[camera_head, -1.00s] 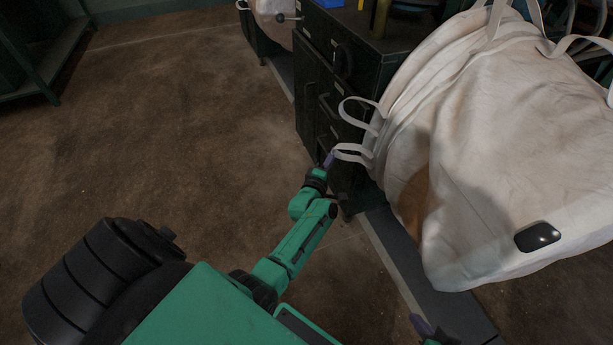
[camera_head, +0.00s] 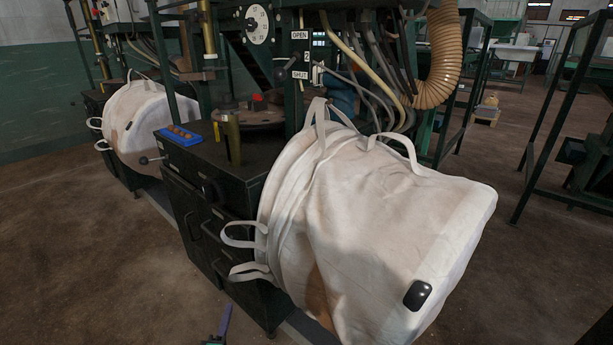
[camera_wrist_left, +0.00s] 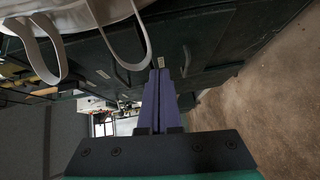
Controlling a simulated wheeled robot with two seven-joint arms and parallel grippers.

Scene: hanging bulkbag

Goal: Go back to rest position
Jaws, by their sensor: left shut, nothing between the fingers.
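My left gripper (camera_head: 224,322) shows at the bottom of the head view, below the dark cabinet (camera_head: 196,215) and beside the bag's lower loop. In the left wrist view its purple fingers (camera_wrist_left: 159,88) are together and empty. They point at the cabinet front, apart from the white loops (camera_wrist_left: 45,50) at the upper left. My right gripper does not show.
A blue tray (camera_head: 178,137) and a brass cylinder (camera_head: 231,140) are on the cabinet top. A ribbed hose (camera_head: 441,55) hangs behind the bag. Brown floor (camera_head: 90,260) at the left is clear.

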